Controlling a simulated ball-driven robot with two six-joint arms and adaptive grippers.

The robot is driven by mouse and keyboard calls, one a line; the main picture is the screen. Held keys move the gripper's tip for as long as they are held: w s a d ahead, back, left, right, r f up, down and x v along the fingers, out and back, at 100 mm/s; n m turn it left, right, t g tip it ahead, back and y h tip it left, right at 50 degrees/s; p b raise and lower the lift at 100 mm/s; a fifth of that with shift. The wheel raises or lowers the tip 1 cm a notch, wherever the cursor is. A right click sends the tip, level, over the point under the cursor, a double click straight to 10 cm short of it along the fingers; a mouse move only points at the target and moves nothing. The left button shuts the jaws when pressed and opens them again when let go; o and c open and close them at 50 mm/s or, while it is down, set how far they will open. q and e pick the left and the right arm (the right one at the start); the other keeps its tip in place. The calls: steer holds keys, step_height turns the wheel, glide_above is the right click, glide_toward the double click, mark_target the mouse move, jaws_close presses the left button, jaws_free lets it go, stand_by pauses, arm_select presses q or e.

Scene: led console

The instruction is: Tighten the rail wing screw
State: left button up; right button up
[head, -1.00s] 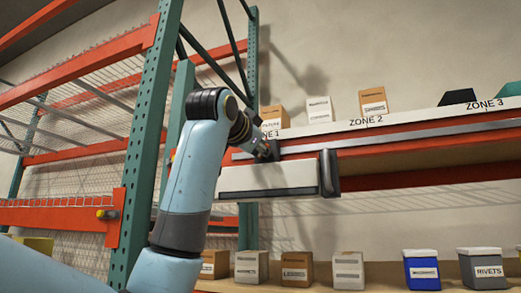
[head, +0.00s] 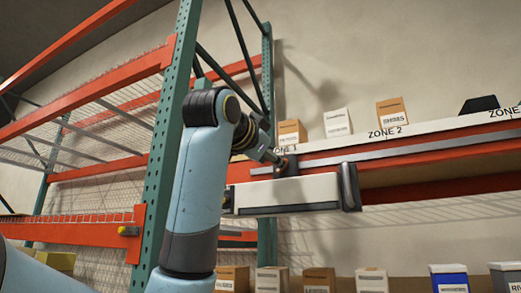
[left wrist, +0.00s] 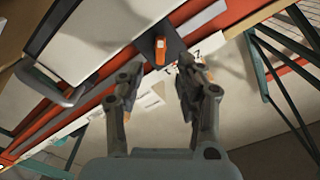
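The rail wing screw (left wrist: 160,50) shows as a small orange piece on a dark bracket (left wrist: 176,43) in the left wrist view. The bracket also shows in the head view at the rail, above the left part of a white bar-shaped unit (head: 290,193) with dark end caps. My left gripper (left wrist: 160,78) is open, its two fingers apart below the orange piece in the wrist view, with nothing visible between them. In the head view, my left gripper (head: 277,160) is close beside the bracket; whether it touches is too small to tell. My right gripper is not in view.
A grey rail (head: 400,147) runs along the orange shelf beam. Boxes, such as a brown one (head: 392,112), stand on the shelf above; more boxes and bins (head: 450,278) line the lower shelf. A green rack post (head: 172,150) stands left of my arm.

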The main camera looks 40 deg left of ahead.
arm_select(q)
steer(key=v, duration=0.6)
steer(key=shift+s+d, duration=0.2)
steer(key=shift+s, duration=0.15)
steer(key=shift+f, duration=0.1)
